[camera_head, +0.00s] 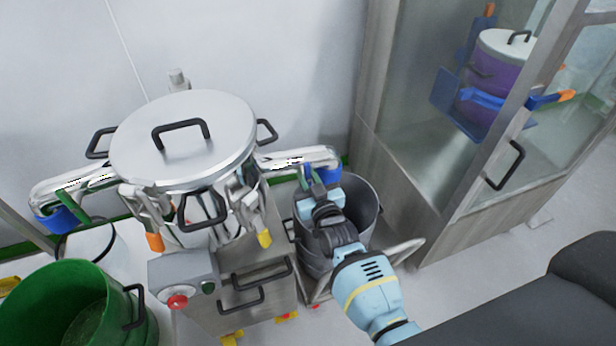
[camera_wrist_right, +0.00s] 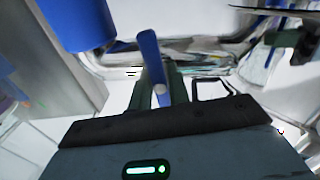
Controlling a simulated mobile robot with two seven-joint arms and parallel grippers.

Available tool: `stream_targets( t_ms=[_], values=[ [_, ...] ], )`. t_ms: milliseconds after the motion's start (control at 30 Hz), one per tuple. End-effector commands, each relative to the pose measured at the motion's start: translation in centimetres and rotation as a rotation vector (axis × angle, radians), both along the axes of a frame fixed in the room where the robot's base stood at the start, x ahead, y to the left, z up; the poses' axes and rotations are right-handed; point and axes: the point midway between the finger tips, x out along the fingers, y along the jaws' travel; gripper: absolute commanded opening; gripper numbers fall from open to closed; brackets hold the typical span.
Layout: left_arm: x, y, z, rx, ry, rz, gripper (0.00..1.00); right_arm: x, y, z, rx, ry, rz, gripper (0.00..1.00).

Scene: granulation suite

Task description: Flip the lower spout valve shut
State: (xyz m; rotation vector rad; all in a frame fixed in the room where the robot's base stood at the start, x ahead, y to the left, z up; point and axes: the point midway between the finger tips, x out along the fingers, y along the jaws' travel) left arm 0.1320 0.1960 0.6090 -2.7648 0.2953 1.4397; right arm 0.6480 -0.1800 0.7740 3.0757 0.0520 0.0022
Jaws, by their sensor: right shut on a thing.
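The steel machine with a round lid (camera_head: 185,135) has a chrome spout on each side. The right spout (camera_head: 300,160) ends in a blue outlet (camera_head: 330,176), and the left spout (camera_head: 75,187) also ends in blue. My right gripper (camera_head: 309,178) is at the right spout's end, partly hidden by its own wrist. In the wrist view a blue valve lever (camera_wrist_right: 150,58) stands between the green fingers of my right gripper (camera_wrist_right: 158,85), which are shut on it. A large blue cylinder (camera_wrist_right: 78,22) shows beside it. The lever's pivot is not clear. My left gripper is not in view.
A grey bucket (camera_head: 362,206) stands under the right spout, below my right wrist. A green bin (camera_head: 60,300) is at lower left. A control box with a red button (camera_head: 177,301) is at the machine's front. A glass cabinet (camera_head: 470,200) stands at right.

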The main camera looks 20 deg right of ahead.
Motion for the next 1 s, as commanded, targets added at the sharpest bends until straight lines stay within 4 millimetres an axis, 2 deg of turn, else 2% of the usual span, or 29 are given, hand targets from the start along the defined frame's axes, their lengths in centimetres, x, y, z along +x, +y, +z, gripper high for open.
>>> stream_targets(
  t_ms=[300,733,767,800,900,1000],
  values=[
    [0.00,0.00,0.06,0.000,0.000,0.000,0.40,-0.03,-0.02,-0.07,0.075,0.004,0.000,0.00],
    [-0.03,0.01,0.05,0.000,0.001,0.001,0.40,-0.03,0.00,-0.09,0.082,0.005,0.000,0.00],
    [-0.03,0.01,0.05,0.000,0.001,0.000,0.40,-0.03,0.00,-0.09,0.082,0.005,0.000,0.22],
    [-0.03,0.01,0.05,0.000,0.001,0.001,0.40,-0.03,0.00,-0.08,0.082,0.005,0.000,0.27],
    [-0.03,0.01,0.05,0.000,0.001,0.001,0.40,-0.02,0.00,-0.07,0.081,0.004,0.000,0.40],
    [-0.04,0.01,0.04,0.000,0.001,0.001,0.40,-0.02,0.01,-0.05,0.081,0.004,0.000,0.40]
  ],
)
